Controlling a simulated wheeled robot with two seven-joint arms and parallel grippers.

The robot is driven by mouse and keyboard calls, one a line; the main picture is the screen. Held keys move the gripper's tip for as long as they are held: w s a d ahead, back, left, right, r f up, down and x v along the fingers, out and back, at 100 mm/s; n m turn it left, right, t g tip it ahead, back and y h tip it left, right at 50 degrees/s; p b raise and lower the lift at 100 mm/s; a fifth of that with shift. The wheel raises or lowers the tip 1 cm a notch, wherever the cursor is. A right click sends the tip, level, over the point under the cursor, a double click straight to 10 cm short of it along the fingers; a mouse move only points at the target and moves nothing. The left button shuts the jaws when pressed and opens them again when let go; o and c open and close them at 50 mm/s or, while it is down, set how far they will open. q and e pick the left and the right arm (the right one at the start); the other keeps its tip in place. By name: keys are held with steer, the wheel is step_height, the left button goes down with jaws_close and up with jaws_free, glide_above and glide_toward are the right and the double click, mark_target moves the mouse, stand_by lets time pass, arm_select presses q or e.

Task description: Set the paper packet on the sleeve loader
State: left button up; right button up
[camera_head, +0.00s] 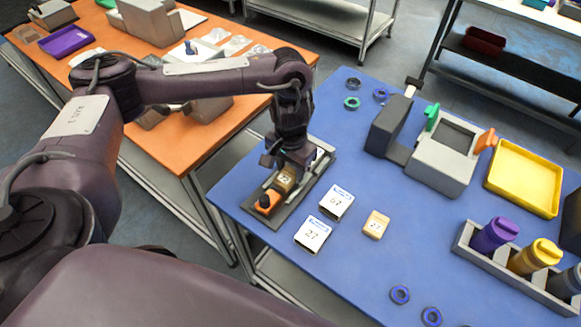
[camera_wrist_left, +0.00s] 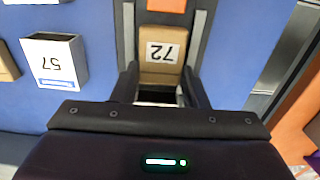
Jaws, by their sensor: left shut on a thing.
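The paper packet, a brown block (camera_head: 286,180) with a white number label, shows below my left gripper (camera_head: 287,172) in the head view. In the left wrist view the packet (camera_wrist_left: 160,52) sits between the fingertips, and my left gripper (camera_wrist_left: 160,88) is shut on it. The sleeve loader, a dark grey tray (camera_head: 262,219) with an orange block (camera_head: 267,203) at its near end, lies under the gripper at the blue table's left edge. In the left wrist view the packet is between the loader's grey rails (camera_wrist_left: 197,40). Whether it touches the loader floor is hidden. My right gripper is out of view.
Two white open boxes (camera_head: 336,202) (camera_head: 313,235) and a tan packet (camera_head: 376,225) stand right of the loader. Farther right are a grey machine (camera_head: 440,172), a yellow tray (camera_head: 525,178) and a bottle rack (camera_head: 472,245). The blue table's middle is clear.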

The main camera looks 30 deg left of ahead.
mark_target(291, 172)
arm_select(q)
steer(key=shift+f, duration=0.1)
steer(key=shift+f, duration=0.5)
steer(key=o, duration=0.8)
steer(key=shift+o, duration=1)
steer(key=shift+s+a, duration=0.1)
steer(key=shift+r, duration=0.15)
step_height(291, 172, up, 13)
steer(key=p, duration=0.2)
steer(key=shift+p, duration=0.35)
